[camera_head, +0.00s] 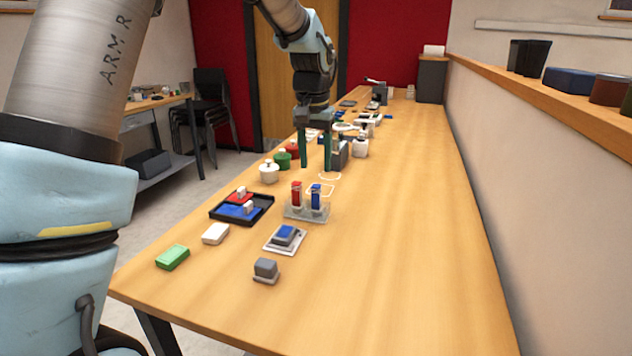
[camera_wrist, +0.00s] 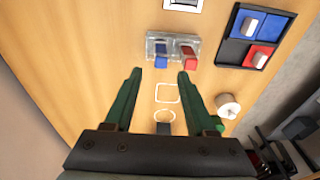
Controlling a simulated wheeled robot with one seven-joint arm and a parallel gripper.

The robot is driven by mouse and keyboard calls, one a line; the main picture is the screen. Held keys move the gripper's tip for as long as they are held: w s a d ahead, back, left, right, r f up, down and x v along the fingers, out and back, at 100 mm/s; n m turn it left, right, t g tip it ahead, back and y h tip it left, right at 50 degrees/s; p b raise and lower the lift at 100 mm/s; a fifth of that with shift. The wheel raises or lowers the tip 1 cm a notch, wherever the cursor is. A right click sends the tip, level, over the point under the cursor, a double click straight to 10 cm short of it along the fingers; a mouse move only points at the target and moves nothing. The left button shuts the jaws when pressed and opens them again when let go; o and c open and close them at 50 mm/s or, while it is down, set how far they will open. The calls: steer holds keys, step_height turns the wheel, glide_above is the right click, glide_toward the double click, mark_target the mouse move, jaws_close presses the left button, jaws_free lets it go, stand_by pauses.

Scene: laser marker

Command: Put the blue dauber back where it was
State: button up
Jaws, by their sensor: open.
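A blue dauber (camera_head: 316,197) stands in a clear rack (camera_head: 293,213), to the right of a red dauber (camera_head: 296,194). In the wrist view the blue dauber (camera_wrist: 161,54) is left of the red one (camera_wrist: 189,54). My gripper (camera_head: 315,165) is open and empty above the table, beyond the rack. In the wrist view the gripper's fingers (camera_wrist: 160,76) point toward the rack and are apart from it. White outlines (camera_wrist: 168,93) are marked on the table between the fingers.
A black tray (camera_head: 216,214) with red and blue pads lies left of the rack. White (camera_head: 269,174), green (camera_head: 282,159) and red jars stand near the left edge. A blue-topped block (camera_head: 285,234) is in front. The table's right side is clear beside a wall.

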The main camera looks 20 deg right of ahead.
steer(key=shift+s+a+r, duration=0.1)
steer(key=shift+r, duration=1)
steer(key=shift+s+a+r, duration=0.1)
steer(key=shift+r, duration=0.95)
steer(key=a+f+n, duration=0.2)
steer(key=a+f, duration=0.1)
steer(key=a, duration=0.8)
steer(key=a+f+n, duration=0.2)
steer(key=a+f, duration=0.2)
steer(key=a, duration=0.7)
steer(key=s+a+f+n, duration=0.1)
steer(key=s+a, duration=0.2)
steer(key=a, duration=0.1)
steer(key=s+a+f+n, duration=0.1)
steer(key=s+a+f, duration=0.1)
steer(key=s+a, duration=0.1)
steer(key=s+a+f+n, duration=0.1)
steer(key=s+a, duration=0.2)
steer(key=a, duration=0.3)
steer(key=shift+f+n+t+y, duration=0.25)
steer(key=shift+n+t+y, duration=0.05)
steer(key=shift+s+a+f, duration=0.1)
steer(key=shift+s+a, duration=0.1)
steer(key=shift+s, duration=0.1)
